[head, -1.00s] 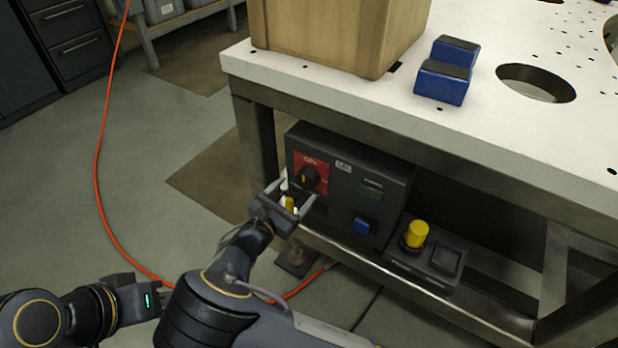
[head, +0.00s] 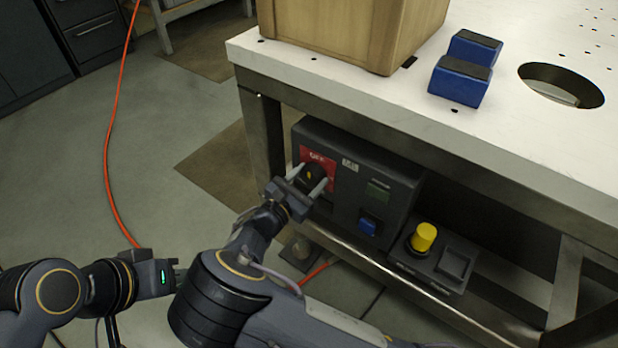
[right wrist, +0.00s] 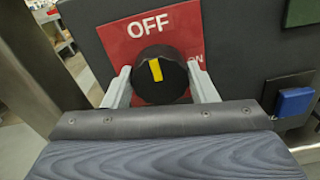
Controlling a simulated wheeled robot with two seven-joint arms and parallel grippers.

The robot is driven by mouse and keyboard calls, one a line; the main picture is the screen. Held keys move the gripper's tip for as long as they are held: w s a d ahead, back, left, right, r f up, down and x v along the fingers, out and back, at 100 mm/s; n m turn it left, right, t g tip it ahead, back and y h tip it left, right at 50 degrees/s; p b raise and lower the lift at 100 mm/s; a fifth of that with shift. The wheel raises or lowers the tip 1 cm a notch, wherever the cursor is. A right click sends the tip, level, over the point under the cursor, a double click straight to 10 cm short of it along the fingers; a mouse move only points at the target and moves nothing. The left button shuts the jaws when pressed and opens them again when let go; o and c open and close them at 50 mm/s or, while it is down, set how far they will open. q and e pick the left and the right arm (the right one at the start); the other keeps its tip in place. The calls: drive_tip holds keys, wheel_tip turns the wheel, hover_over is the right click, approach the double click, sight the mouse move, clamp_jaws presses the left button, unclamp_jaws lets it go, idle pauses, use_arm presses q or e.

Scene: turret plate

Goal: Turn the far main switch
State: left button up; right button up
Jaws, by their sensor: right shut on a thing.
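The main switch is a round black knob (right wrist: 158,75) with a yellow pointer mark, on a red plate (right wrist: 172,32) marked OFF and ON. The mark points up, close to OFF. In the head view the knob (head: 314,172) sits on the left of the dark control box (head: 345,210) under the table. My right gripper (right wrist: 160,92) has its two pale fingers on either side of the knob and is shut on it; in the head view the right gripper (head: 306,186) partly covers it. My left gripper (head: 172,278) is at lower left, away from the box; its jaws are unclear.
A blue button (head: 368,225) and a dark green panel (head: 377,192) are on the same box. A yellow button (head: 423,236) stands on a low box to the right. The white table top (head: 400,120) overhangs. An orange cable (head: 108,150) lies on the floor.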

drive_tip(key=m+b, duration=0.3)
drive_tip(key=m, duration=0.2)
drive_tip(key=shift+f+b, duration=0.2)
drive_tip(key=shift+b, duration=0.15)
drive_tip(key=m+b, duration=0.3)
drive_tip(key=shift+m, duration=0.4)
drive_tip(key=m+b, duration=0.7)
drive_tip(key=shift+f, duration=0.1)
drive_tip(key=shift+m+b, duration=1.1)
drive_tip(key=shift+b, duration=0.45)
drive_tip(key=shift+r, duration=0.2)
drive_tip(key=o, duration=1)
